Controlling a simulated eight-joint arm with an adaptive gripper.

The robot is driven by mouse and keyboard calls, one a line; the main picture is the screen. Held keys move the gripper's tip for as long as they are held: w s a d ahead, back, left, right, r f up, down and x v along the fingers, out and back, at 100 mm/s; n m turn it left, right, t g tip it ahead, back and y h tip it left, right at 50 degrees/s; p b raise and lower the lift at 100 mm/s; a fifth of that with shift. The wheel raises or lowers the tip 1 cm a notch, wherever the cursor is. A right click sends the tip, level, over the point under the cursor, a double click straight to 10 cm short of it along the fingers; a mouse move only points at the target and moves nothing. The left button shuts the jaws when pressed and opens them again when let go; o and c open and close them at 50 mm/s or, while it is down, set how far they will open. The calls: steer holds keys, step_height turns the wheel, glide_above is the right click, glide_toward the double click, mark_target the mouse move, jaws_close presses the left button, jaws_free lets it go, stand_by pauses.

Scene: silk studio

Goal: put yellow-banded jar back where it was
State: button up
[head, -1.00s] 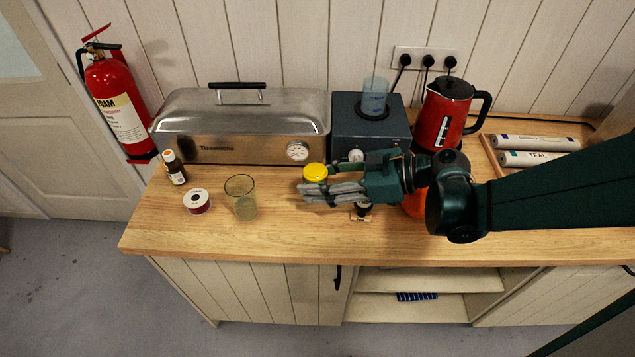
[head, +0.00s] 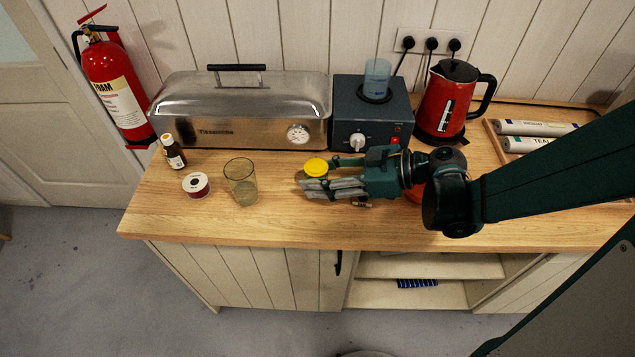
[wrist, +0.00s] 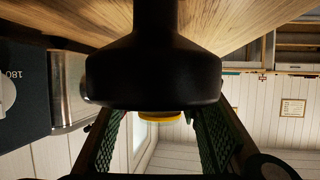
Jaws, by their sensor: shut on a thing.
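The yellow-banded jar shows in the head view as a round yellow top (head: 316,167) at the far end of my gripper's fingers. Its body is mostly hidden by the fingers. My gripper (head: 318,186) is shut on it, pointing left over the middle of the wooden counter. I cannot tell whether the jar touches the counter. In the wrist view a yellow rim (wrist: 160,116) shows between the green finger pads, below a large dark shape that blocks much of the view.
A clear glass (head: 241,183), a red-and-white tin (head: 196,185) and a brown bottle (head: 173,152) stand left on the counter (head: 285,222). Behind are a steel steamer (head: 240,108), a dark appliance (head: 370,112) and a red kettle (head: 447,100). A small item under my gripper is mostly covered.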

steer(key=shift+f, duration=0.95)
steer(key=shift+f+b, duration=0.2)
steer(key=shift+b, duration=0.2)
steer(key=o, duration=1)
steer(key=shift+r, duration=0.25)
steer(key=shift+p+v, duration=0.8)
steer(key=shift+v, duration=0.85)
steer(key=shift+a+r+p, duration=0.1)
steer(key=shift+r+p, duration=1.05)
steer(key=shift+r, duration=2.25)
steer(key=shift+f+m, duration=0.1)
steer(key=shift+m, duration=0.2)
